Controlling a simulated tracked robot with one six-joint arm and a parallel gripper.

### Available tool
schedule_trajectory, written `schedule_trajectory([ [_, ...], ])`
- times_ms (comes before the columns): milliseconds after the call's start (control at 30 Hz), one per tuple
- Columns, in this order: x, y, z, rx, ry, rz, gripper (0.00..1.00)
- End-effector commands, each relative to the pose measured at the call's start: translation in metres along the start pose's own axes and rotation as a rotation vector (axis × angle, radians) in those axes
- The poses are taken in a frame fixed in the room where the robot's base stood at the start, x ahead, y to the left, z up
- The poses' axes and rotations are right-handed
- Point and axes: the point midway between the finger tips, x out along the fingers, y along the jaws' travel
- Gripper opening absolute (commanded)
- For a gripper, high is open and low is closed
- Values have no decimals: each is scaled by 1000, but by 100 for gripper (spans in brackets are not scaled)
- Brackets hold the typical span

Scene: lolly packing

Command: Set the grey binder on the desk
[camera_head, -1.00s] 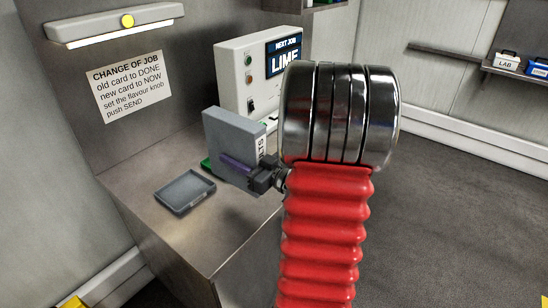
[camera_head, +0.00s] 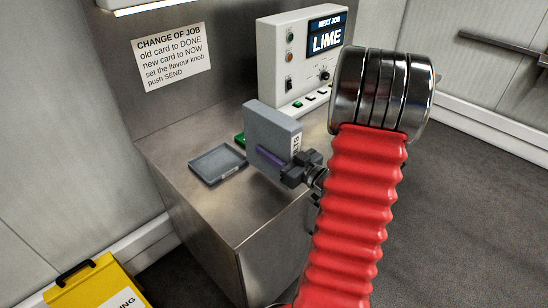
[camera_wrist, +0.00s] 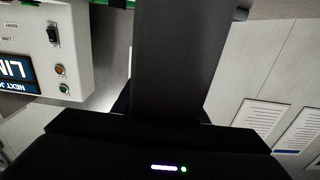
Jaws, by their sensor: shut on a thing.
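The grey binder (camera_head: 273,130) is upright in the head view, its spine label partly readable. My gripper (camera_head: 290,170) is shut on its lower near edge. The binder is over the desk (camera_head: 200,205), right of a shallow grey tray; I cannot tell whether its bottom touches the desktop. In the wrist view a dark form, perhaps the binder (camera_wrist: 172,60), fills the middle, and my fingertips are hidden.
The shallow grey tray (camera_head: 217,165) lies on the desk. A green item (camera_head: 240,139) is partly hidden behind the binder. The control box (camera_head: 294,60) reading LIME stands at the back. A yellow case (camera_head: 90,288) is at lower left. The desk's front left is clear.

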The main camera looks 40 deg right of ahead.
Motion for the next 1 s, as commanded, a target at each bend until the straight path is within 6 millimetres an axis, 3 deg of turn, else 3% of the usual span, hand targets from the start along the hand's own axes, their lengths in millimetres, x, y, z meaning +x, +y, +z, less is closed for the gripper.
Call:
schedule_trajectory([
  [400, 0, 0, 36, 2, 1, 1, 0],
  [867, 0, 0, 41, 0, 2, 1, 0],
  [900, 0, 0, 41, 0, 0, 1, 42],
  [1000, 0, 0, 41, 0, 0, 1, 49],
])
